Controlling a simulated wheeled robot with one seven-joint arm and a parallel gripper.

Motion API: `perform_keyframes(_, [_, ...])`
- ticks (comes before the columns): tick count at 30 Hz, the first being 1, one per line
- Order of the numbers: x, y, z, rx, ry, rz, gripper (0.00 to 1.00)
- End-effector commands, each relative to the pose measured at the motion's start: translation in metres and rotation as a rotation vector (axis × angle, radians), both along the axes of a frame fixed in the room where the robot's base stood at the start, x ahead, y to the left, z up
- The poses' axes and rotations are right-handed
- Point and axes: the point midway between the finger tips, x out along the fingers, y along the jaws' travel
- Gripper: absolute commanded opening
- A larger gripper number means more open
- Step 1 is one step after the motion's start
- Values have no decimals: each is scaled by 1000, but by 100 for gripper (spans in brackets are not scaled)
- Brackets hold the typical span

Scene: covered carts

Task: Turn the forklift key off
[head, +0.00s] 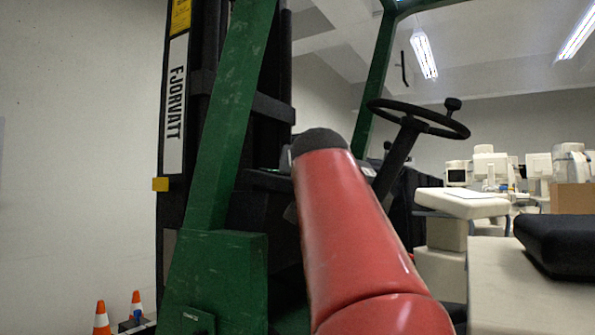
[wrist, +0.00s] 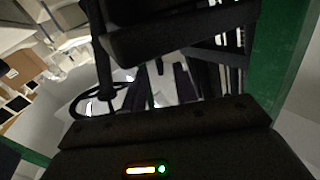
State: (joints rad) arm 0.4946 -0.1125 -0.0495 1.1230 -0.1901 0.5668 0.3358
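The forklift (head: 225,140) stands in front of me with a green frame and a dark mast marked FJORVATT. Its black steering wheel (head: 417,118) is right of centre on a slanted column; it also shows at the left of the wrist view (wrist: 100,100). The dark dash area (head: 268,180) is partly hidden behind my red arm. I cannot make out the key in either view. In the wrist view, a dark housing with small lights, likely my gripper (wrist: 165,150), fills the bottom. Its fingers cannot be told apart from the dark shapes around them.
The green post (head: 372,80) and overhead frame bound the cab. A pale cart or bench with a black pad (head: 556,245) is close at right, with more pale covered equipment (head: 490,165) behind. Orange cones (head: 101,318) stand at lower left by a bare wall.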

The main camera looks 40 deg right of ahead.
Motion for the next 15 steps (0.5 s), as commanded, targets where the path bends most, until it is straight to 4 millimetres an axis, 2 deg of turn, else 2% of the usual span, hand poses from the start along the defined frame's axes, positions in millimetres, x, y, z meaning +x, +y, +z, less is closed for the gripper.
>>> perform_keyframes(9, [41, -31, 1, 1, 2, -1, 29])
perform_keyframes(15, [51, -38, 0, 1, 2, 0, 29])
